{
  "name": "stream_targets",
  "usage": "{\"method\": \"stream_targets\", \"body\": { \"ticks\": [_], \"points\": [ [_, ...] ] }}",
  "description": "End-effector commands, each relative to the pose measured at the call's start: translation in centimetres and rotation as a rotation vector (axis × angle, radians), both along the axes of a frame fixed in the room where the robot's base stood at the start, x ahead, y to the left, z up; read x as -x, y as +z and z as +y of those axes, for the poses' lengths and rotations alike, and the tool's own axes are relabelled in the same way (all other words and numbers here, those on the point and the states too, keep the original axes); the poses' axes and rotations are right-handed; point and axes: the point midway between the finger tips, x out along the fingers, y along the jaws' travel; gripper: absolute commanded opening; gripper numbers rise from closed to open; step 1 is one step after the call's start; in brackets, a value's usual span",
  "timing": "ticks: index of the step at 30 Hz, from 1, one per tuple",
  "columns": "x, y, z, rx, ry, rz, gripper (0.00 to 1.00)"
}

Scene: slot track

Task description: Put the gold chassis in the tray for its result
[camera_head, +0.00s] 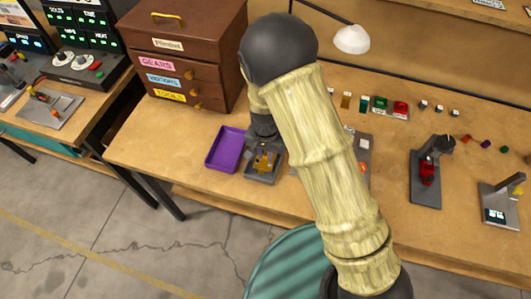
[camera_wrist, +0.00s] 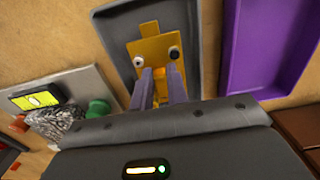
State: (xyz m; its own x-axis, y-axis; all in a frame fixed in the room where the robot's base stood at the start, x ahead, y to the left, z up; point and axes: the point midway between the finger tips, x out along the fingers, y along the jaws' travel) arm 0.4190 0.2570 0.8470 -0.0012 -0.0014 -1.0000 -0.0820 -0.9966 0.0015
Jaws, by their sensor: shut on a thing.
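The gold chassis (camera_wrist: 158,50) is a flat gold piece with one black and one white round part. It lies over the grey tray (camera_wrist: 203,44) in the wrist view; whether it touches the tray floor I cannot tell. My gripper (camera_wrist: 160,76) is shut on the chassis at its near side. In the head view the chassis (camera_head: 265,160) shows at the grey tray (camera_head: 262,179), below my gripper, whose fingers are mostly hidden by the wrist. A purple tray (camera_head: 226,148) stands just left of it; it shows at the right in the wrist view (camera_wrist: 235,80).
A grey device with a lit yellow display (camera_wrist: 40,97), green knob and red button sits beside the grey tray. A brown drawer cabinet (camera_head: 190,55) stands behind. A red item in a dark stand (camera_head: 427,172) is on the right. My arm hides the bench middle.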

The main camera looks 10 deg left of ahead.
Motion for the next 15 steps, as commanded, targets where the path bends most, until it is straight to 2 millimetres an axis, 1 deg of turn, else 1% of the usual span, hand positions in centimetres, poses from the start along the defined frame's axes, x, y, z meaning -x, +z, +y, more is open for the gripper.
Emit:
{"method": "stream_targets", "body": {
  "ticks": [2, 8, 12, 13, 15],
  "points": [
    [0.02, -0.43, 0.04, 0.000, 0.000, 0.000, 0.00],
    [0.07, -0.40, 0.17, -0.001, 0.003, -0.001, 0.00],
    [0.09, -0.73, 0.19, -0.001, 0.004, -0.001, 0.00],
    [0.08, -0.68, 0.20, -0.001, 0.004, -0.001, 0.20],
    [0.08, -0.64, 0.20, -0.001, 0.004, -0.001, 0.33]
  ]
}}
